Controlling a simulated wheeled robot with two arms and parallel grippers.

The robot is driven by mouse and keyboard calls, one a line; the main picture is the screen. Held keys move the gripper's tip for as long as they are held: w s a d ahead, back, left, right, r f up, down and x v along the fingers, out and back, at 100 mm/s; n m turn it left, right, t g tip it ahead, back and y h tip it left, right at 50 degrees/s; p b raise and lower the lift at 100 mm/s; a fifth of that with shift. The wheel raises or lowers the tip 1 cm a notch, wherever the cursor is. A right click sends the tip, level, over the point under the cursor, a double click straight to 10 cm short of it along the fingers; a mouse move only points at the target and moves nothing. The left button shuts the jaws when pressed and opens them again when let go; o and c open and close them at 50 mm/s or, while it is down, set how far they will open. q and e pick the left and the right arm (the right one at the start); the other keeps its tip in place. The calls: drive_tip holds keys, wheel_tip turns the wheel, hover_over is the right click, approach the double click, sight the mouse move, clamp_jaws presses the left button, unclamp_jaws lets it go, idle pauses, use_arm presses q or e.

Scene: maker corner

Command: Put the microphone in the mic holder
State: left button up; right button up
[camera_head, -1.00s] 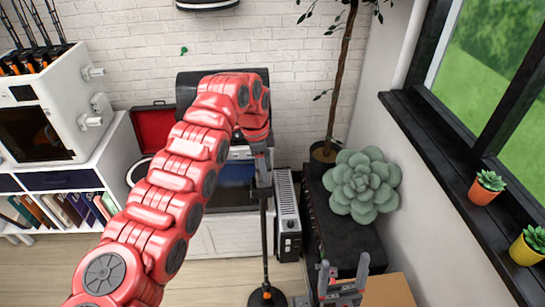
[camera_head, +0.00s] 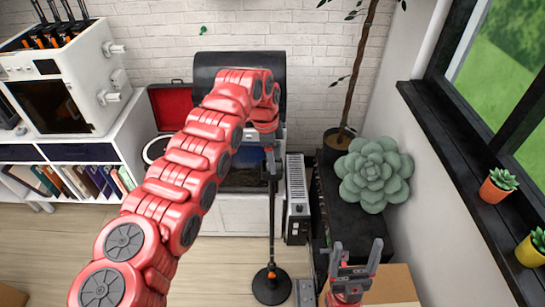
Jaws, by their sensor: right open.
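The mic stand, with a thin black pole (camera_head: 271,222) and a round black base (camera_head: 271,287), stands on the floor in the middle of the head view. My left gripper (camera_head: 271,172) is at the top of the pole, pointing down. I cannot tell whether its fingers are open or shut, or whether they touch the stand. The mic holder and the microphone are not clearly visible; the red arm and gripper cover the top of the stand. My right gripper (camera_head: 358,256) is open and empty at the lower right, pointing up.
A black cabinet (camera_head: 352,226) with a green succulent (camera_head: 373,175) stands to the right. A grey slotted unit (camera_head: 297,197) is beside the stand. A white shelf with books and a white printer (camera_head: 88,92) is at left. A cardboard box (camera_head: 393,283) is at lower right.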

use_arm(q)
drive_tip(key=shift+d, duration=0.25)
drive_tip(key=shift+r, duration=0.2)
drive_tip(key=r+b, duration=0.3)
drive_tip(key=r, duration=0.1)
drive_tip(key=shift+a, duration=0.35)
wheel_tip(320, 180, up, 5)
drive_tip(key=shift+a+f, duration=0.1)
drive_tip(key=shift+s+a+r+p, duration=0.1)
drive_tip(key=shift+r+p, duration=0.25)
drive_tip(key=shift+r, duration=0.05)
drive_tip(key=shift+a+r+p, duration=0.15)
drive_tip(key=shift+r+p, duration=0.25)
drive_tip(key=shift+r, duration=0.1)
drive_tip(key=shift+a+r+p, duration=0.15)
drive_tip(key=shift+r+p, duration=0.25)
drive_tip(key=shift+r, duration=0.1)
drive_tip(key=shift+f, duration=0.1)
